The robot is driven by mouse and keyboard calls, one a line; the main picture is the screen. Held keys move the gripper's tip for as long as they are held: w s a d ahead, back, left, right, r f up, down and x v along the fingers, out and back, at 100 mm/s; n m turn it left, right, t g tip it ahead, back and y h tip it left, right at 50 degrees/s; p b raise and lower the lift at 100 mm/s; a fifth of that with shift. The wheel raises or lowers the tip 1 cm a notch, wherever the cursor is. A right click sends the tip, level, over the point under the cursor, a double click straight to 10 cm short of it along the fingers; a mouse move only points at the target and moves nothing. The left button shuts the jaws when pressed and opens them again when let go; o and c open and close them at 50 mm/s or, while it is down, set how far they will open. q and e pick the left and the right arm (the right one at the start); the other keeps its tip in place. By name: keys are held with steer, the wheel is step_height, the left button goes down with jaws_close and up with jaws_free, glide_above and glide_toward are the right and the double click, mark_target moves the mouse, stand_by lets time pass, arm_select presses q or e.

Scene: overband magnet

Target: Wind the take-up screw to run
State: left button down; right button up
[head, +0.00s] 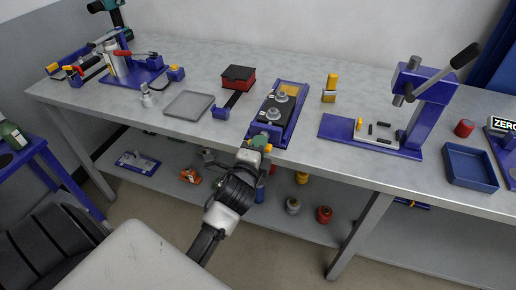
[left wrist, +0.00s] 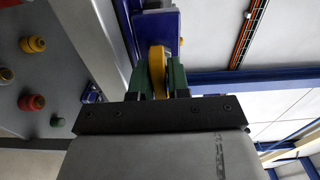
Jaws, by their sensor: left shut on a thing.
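The blue unit (head: 267,132) with a black belt-like top and grey round parts stands at the table's front edge, in the middle of the head view. My left gripper (head: 259,146) is at its near end. In the left wrist view, the green fingers of my left gripper (left wrist: 158,82) are shut on a yellow piece (left wrist: 157,62), which looks like the handle of the take-up screw. Blue and grey parts of the unit (left wrist: 160,22) show just beyond it. The screw itself and any run mark cannot be made out. My right gripper is not in view.
A red and black box (head: 238,78) and a grey tray (head: 188,105) are to the left. A yellow part (head: 329,88) and a blue lever press (head: 420,110) are to the right. Several coloured knobs (left wrist: 33,44) are on the lower shelf.

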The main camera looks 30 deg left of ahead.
arm_select(q)
steer(key=m+p, duration=0.1)
steer(key=m, duration=0.2)
steer(key=shift+p, duration=0.35)
steer(key=shift+f+m, duration=0.1)
steer(key=shift+m, duration=0.8)
steer(key=m+p, duration=0.2)
steer(key=shift+m, duration=1.4)
steer(key=shift+p, duration=0.3)
